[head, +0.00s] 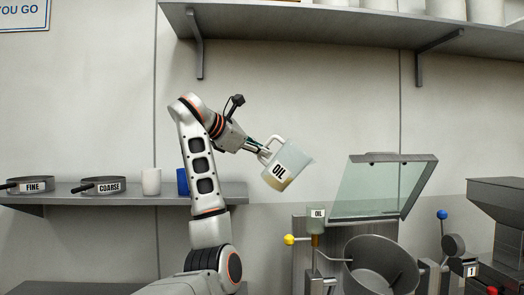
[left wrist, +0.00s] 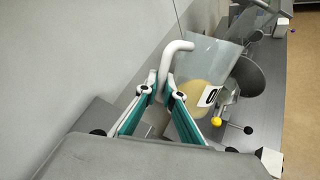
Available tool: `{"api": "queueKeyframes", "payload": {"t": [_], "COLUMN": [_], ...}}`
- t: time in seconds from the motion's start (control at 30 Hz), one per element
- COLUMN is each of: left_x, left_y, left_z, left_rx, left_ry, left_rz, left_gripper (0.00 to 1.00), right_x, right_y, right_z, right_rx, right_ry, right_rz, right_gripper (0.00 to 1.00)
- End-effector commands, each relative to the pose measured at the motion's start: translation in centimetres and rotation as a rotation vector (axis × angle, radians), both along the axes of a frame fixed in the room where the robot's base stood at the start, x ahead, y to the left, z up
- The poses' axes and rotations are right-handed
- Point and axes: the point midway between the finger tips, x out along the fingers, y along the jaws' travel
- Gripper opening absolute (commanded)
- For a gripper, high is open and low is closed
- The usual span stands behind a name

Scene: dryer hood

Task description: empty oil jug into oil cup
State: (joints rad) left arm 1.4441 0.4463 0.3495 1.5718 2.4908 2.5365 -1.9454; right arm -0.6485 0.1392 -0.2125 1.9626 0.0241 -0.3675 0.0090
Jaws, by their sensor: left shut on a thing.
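My left gripper (head: 265,152) is shut on the handle of the oil jug (head: 286,165), a clear jug with an OIL label and yellowish oil in its lower part. The jug is tilted, with its open top toward the upper right, and hangs in the air up and to the left of the oil cup. In the left wrist view the fingers (left wrist: 160,91) close on the white handle of the jug (left wrist: 205,62). The oil cup (head: 317,214) is a small clear cup labelled OIL, upright on an amber stem. I see no stream between jug and cup. My right gripper is not in view.
A raised glass hood (head: 382,188) stands right of the cup, above a round metal drum (head: 381,266). A yellow-knobbed lever (head: 289,240) is beside the cup. The left shelf (head: 110,199) holds FINE and COARSE sieves, a white cup and a blue cup. A high shelf (head: 350,22) runs overhead.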

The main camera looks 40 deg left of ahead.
Motion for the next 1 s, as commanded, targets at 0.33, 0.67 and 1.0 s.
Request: {"api": "queueKeyframes", "payload": {"t": [0.33,0.67,1.0], "left_x": [0.0,0.1,0.2], "left_y": [0.0,-0.1,-0.4], "left_z": [0.4,0.7,0.9], "left_rx": [0.037,0.077,0.123], "left_ry": [0.018,0.039,0.064], "left_rz": [0.0,0.0,0.0], "left_gripper": [0.0,0.0,0.0], "right_x": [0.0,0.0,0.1], "right_y": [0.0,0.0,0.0], "right_z": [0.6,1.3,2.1], "right_rx": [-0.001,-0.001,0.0], "right_ry": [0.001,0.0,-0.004], "right_rz": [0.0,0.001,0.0], "right_gripper": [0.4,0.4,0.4]}}
